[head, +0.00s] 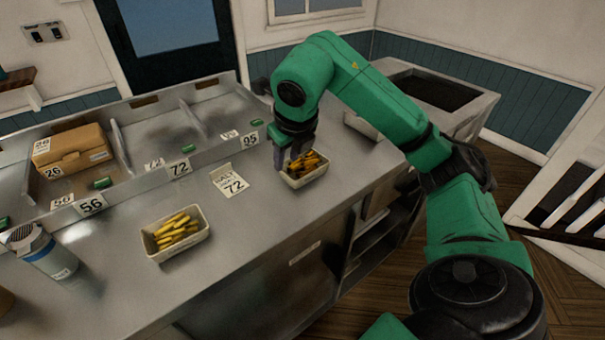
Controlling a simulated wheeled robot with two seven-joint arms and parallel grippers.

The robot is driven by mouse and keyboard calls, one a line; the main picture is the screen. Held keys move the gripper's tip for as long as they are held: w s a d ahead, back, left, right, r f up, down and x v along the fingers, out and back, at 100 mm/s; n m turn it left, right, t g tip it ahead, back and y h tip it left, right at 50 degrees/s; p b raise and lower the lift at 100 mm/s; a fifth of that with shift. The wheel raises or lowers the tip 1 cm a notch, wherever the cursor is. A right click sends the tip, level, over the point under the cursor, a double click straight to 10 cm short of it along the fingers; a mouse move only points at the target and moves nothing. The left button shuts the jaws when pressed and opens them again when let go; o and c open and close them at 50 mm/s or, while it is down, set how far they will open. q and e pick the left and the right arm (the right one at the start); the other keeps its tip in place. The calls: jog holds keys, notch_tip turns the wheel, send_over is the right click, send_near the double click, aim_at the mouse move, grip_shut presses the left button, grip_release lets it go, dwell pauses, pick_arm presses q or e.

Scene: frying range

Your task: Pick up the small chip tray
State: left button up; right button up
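A small pale tray of dark golden chips (303,181) stands on the steel counter near its front edge. My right gripper (289,157) points down at this tray's back left side. Its two fingers are apart, one just outside the tray's left end and the other by the back rim. I cannot tell whether either finger touches the tray. A second pale tray of yellow chips (151,246), which looks bigger, stands further left on the counter. My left gripper is not in view.
A blue and white shaker (50,259) stands at the left. Steel bays at the back hold a cardboard box (72,151). Another pale container (360,125) is partly hidden behind my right arm.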

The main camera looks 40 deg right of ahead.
aim_at(285, 175)
jog(key=shift+x, duration=1.2)
jog(key=x, duration=0.1)
jog(key=p+x, duration=0.1)
jog(key=x, duration=0.2)
jog(key=shift+s+f+p, duration=0.2)
jog(key=shift+s+p, duration=0.05)
jog(key=shift+p, duration=0.05)
jog(key=shift+w+f, duration=0.2)
jog(key=shift+f, duration=0.2)
grip_shut()
